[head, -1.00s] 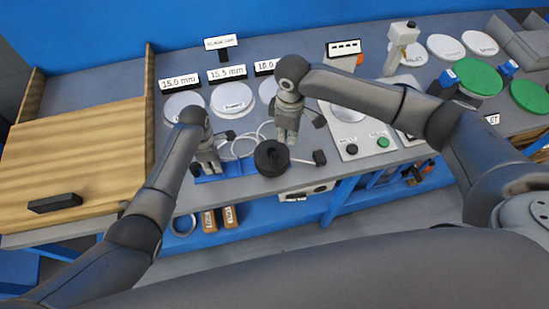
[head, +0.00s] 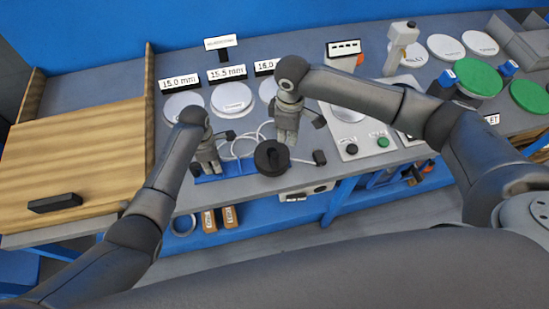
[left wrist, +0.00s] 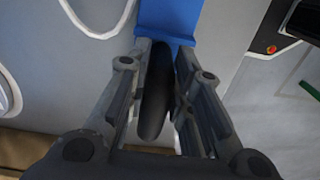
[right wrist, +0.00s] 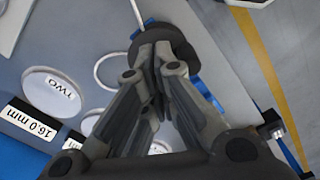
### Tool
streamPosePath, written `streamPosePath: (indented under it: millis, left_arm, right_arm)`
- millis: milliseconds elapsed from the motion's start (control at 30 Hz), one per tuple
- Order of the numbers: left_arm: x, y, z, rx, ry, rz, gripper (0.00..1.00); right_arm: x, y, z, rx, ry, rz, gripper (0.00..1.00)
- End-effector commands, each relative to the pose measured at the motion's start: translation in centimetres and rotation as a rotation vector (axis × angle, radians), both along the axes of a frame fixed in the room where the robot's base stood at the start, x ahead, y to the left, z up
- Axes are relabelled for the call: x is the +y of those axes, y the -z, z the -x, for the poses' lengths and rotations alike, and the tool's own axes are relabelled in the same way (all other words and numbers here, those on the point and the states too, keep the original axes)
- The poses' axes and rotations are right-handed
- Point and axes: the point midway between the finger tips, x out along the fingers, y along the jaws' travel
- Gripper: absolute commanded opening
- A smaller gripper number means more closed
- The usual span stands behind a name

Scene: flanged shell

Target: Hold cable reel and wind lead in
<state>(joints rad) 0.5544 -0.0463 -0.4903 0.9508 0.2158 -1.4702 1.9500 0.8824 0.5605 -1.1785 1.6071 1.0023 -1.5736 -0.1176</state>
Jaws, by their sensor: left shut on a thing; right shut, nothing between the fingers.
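The black cable reel (head: 268,160) lies at the front of the bench, at the right end of a blue base (head: 237,168). A thin white lead (head: 243,146) loops behind it. My left gripper (head: 211,168) is at the base's left end. In the left wrist view its fingers are shut on a dark rounded piece (left wrist: 156,105), perhaps a handle, in front of blue material. My right gripper (head: 286,138) is shut and empty at the reel's back right edge. In the right wrist view its fingertips overlap the reel (right wrist: 172,38); contact cannot be told.
A small black block (head: 319,157) lies right of the reel, and another (head: 225,135) lies behind the lead. White discs (head: 231,98) with size labels stand behind. A panel with black and green buttons (head: 383,142) is to the right. A wooden board (head: 80,150) fills the left.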

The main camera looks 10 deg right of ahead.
Motion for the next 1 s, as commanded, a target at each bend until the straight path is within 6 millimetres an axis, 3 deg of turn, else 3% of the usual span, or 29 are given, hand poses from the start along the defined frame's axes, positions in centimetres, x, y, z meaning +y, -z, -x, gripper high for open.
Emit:
streamPosePath:
  millis: [400, 1000]
  left_arm:
    - [0.0, 0.0, 0.0, 0.0, 0.0, 0.0, 0.0]
    - [0.0, 0.0, 0.0, 0.0, 0.0, 0.0, 0.0]
  right_arm:
    - [0.0, 0.2, 0.0, 0.001, 0.0, -0.001, 0.0]
    - [0.0, 3.8, 0.0, 0.001, 0.001, 0.0, 0.0]
